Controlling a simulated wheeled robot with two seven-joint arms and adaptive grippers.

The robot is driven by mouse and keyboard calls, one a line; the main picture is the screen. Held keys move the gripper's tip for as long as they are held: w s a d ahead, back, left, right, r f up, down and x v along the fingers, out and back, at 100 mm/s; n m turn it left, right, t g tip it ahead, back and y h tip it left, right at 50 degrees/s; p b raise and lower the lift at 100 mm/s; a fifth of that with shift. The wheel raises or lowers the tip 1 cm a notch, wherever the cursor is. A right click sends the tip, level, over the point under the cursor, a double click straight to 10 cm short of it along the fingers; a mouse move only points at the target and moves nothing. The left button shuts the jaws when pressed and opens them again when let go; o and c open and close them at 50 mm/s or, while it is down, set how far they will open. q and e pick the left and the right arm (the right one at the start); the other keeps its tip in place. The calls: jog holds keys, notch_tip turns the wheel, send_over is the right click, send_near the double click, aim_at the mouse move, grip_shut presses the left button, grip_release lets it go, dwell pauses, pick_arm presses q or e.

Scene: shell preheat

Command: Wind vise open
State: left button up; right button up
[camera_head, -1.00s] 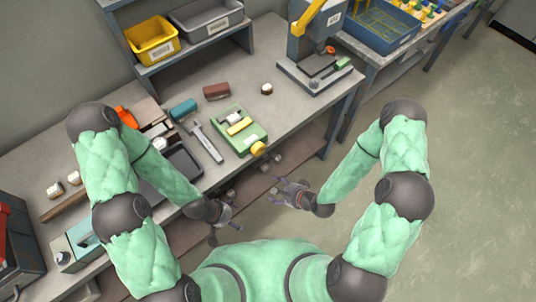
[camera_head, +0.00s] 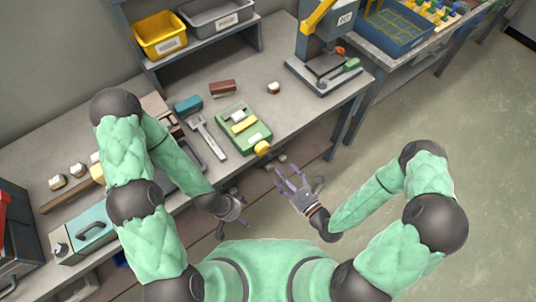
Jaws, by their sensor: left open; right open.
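The vise (camera_head: 252,133) is green with pale and yellow parts between its jaws and lies on the workbench near the front edge. Its yellow handwheel (camera_head: 262,148) faces the front edge. My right gripper (camera_head: 291,180) is open and empty in front of the bench, below and right of the handwheel, with its fingers spread toward it. My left gripper (camera_head: 236,208) is open and empty, lower and to the left, in front of the bench edge. Neither gripper touches the vise.
A grey caliper-like tool (camera_head: 208,138) lies left of the vise. A teal block (camera_head: 188,104) and a brown block (camera_head: 222,88) lie behind it. A press (camera_head: 325,65) stands at the bench's right end. A yellow bin (camera_head: 160,37) and grey bin (camera_head: 215,17) sit on the shelf.

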aim_at(264, 152)
jog(key=x, duration=1)
jog(key=shift+b, duration=0.35)
jog(key=shift+s, duration=0.1)
jog(key=c, duration=1.1)
